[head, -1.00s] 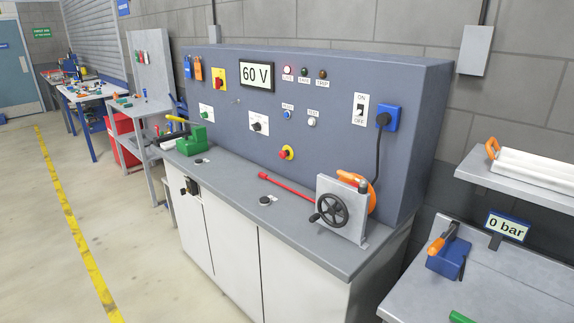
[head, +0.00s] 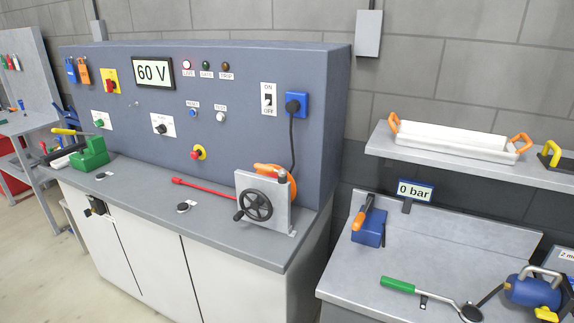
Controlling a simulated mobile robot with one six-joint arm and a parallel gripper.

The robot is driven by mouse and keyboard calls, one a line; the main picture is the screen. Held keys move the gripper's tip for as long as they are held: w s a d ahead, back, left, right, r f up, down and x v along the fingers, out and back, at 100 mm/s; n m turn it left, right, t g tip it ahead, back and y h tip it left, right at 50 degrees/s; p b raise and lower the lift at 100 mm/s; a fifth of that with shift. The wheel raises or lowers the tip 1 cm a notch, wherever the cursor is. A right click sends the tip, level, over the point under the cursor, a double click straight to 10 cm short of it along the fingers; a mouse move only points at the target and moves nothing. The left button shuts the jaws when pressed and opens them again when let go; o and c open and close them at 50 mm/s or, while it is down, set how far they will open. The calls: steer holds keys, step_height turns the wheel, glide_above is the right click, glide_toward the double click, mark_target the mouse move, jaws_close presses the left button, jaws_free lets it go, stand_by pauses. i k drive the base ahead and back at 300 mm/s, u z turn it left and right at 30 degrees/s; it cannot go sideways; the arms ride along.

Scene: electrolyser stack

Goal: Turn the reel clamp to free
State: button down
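An orange reel (head: 291,185) stands at the right end of the grey console's worktop, partly hidden behind an upright grey plate (head: 278,213). A black handwheel (head: 256,204) with a side crank knob is on the plate's front face. A black cable (head: 293,145) runs from the reel up to a blue socket (head: 296,104). My gripper is not in view.
The console panel (head: 230,130) shows a 60 V display (head: 152,72) and an ON/OFF switch (head: 268,98). A red bar (head: 205,188) lies left of the plate. A bench (head: 440,250) with a blue block (head: 369,228) and a green-handled tool (head: 398,284) stands at right.

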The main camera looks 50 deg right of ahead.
mark_target(282, 172)
steer(key=u, duration=1.15)
steer(key=k, duration=0.1)
steer(key=z, duration=2.55)
steer(key=k, duration=0.9)
steer(key=u, duration=0.15)
steer(key=i, duration=0.85)
